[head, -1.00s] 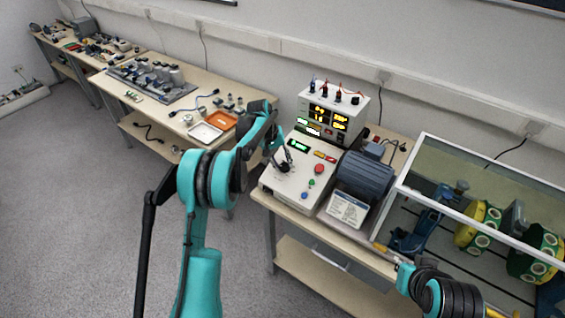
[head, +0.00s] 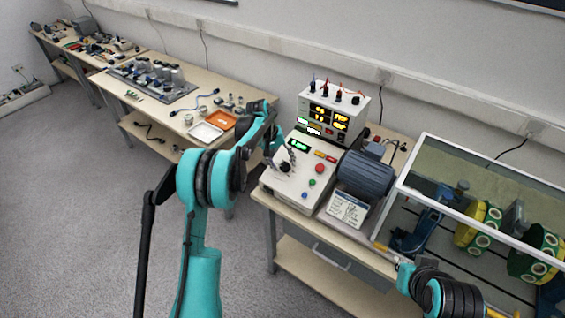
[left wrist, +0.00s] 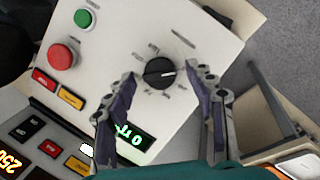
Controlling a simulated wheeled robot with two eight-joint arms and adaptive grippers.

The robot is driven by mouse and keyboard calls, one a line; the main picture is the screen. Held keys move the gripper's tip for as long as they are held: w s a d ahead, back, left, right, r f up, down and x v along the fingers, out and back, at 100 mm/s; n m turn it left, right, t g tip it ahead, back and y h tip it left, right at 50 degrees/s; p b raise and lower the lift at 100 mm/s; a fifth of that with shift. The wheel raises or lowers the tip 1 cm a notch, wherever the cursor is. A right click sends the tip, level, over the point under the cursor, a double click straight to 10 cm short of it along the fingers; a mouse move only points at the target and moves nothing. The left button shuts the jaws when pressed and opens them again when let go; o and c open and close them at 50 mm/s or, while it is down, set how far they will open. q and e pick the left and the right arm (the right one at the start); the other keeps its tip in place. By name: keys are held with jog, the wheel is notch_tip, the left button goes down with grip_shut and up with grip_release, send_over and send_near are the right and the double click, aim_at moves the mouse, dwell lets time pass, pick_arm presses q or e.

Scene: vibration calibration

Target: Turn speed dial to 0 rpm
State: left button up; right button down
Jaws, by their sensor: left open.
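The black speed dial (left wrist: 159,73) sits on the white control box (head: 300,190), with printed marks around it. In the left wrist view it lies ahead of and between my open left fingers (left wrist: 168,95), which do not touch it. In the head view my left gripper (head: 283,157) is at the dial (head: 285,167), with its fingers apart. A green display (left wrist: 133,137) beside the dial is lit; its digits are hard to read.
A red button (left wrist: 63,56) and a green button (left wrist: 84,18) stand on the same panel. A power supply (head: 334,110) stands behind it, a motor (head: 364,175) to its right. A glass-walled enclosure (head: 470,195) is further right. Grey floor is clear at left.

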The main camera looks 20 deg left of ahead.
pick_arm(q)
jog(key=shift+r, duration=0.1)
jog(key=v, duration=1.1)
jog(key=shift+r, duration=0.4)
jog(key=shift+a, duration=0.1)
